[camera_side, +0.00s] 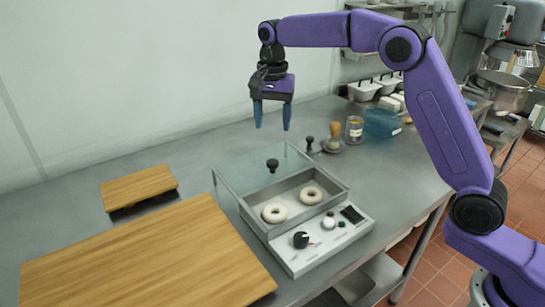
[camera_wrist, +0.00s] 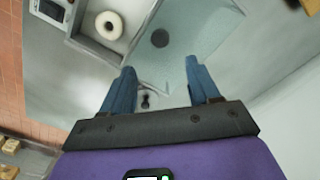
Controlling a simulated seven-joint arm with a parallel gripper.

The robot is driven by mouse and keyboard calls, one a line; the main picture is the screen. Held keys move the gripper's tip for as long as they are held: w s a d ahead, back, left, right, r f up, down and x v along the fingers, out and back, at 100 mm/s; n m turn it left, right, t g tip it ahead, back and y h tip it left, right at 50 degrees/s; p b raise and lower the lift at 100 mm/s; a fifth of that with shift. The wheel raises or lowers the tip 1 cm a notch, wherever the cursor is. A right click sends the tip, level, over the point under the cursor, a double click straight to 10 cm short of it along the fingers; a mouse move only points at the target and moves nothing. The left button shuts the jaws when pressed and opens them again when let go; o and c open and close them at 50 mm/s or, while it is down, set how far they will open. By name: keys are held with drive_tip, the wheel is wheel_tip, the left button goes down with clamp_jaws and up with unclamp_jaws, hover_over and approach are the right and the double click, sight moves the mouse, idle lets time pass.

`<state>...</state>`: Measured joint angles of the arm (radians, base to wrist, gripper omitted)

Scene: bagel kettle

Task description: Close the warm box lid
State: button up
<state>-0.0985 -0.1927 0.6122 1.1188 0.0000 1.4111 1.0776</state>
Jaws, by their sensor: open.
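The warm box (camera_side: 300,248) is a grey metal tray with a control panel at its front, standing on the steel counter. Two pale bagels, a left one (camera_side: 274,213) and a right one (camera_side: 311,195), lie uncovered in it. Its clear glass lid (camera_side: 240,178) with a black knob (camera_side: 272,165) is off the bagels, extending behind the tray. My gripper (camera_side: 272,122) is open and empty, pointing down above the lid's far side. In the wrist view the open fingers (camera_wrist: 160,78) are apart from the knob (camera_wrist: 159,38) and glass (camera_wrist: 195,25); one bagel (camera_wrist: 109,25) shows.
A large wooden board (camera_side: 150,260) and a small one (camera_side: 138,186) lie to the left. A small black-topped item (camera_side: 310,144), a brush (camera_side: 334,135), a jar (camera_side: 354,130) and a blue clear container (camera_side: 381,124) stand right of the lid. The wall is close behind.

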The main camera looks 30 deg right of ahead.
sight(273, 161)
wheel_tip(273, 161, down, 11)
drive_tip(key=shift+f, duration=0.2)
idle(0.3)
clamp_jaws()
